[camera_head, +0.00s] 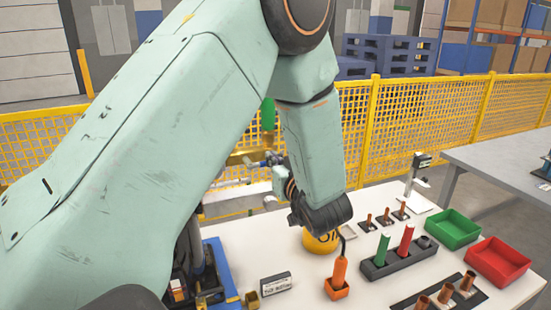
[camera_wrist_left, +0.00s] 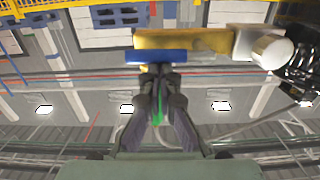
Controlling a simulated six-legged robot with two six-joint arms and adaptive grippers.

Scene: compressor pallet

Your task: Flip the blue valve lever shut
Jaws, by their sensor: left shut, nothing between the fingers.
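The blue valve lever (camera_wrist_left: 155,57) shows in the wrist view as a flat bar lying along the brass valve body (camera_wrist_left: 190,40). My left gripper (camera_wrist_left: 155,72) is shut and empty, with its fingertips right at the lever's edge; I cannot tell whether they touch it. In the head view my left gripper (camera_head: 273,160) is small, beside the brass valve (camera_head: 235,158). The lever there is a small blue piece (camera_head: 253,164), partly hidden near the fingers. My right gripper is not in view.
A yellow mesh fence (camera_head: 420,115) stands behind. A silver fitting (camera_wrist_left: 272,49) adjoins the valve.

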